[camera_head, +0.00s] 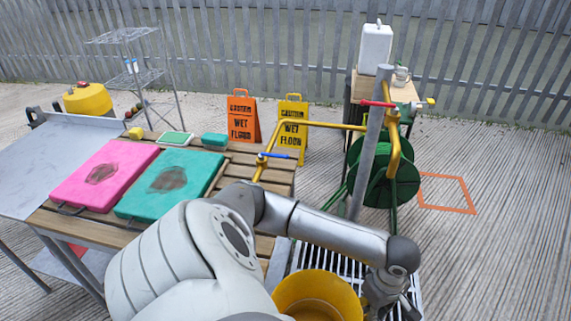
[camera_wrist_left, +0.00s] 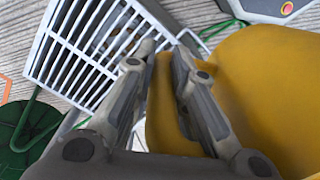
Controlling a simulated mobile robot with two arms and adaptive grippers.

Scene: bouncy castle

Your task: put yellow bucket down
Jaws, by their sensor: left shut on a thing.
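The yellow bucket (camera_head: 318,292) is at the bottom of the head view, cut off by the lower edge, beside and partly in front of a light slatted grate (camera_head: 318,262). My left gripper (camera_head: 378,302) is at the bucket's right side. In the left wrist view, the two fingers of my left gripper (camera_wrist_left: 163,52) are shut on the wall of the bucket (camera_wrist_left: 268,85), and the grate (camera_wrist_left: 85,45) shows beyond them. The bucket's bottom is hidden, so I cannot tell whether it touches the grate. My right gripper is not in view.
A yellow pipe with taps (camera_head: 318,124) and a grey post (camera_head: 371,140) rise behind the grate, with a green hose reel (camera_head: 375,170) beside them. A slatted wooden table (camera_head: 235,165) holds pink (camera_head: 105,160) and teal (camera_head: 190,165) pads. Open ground lies right.

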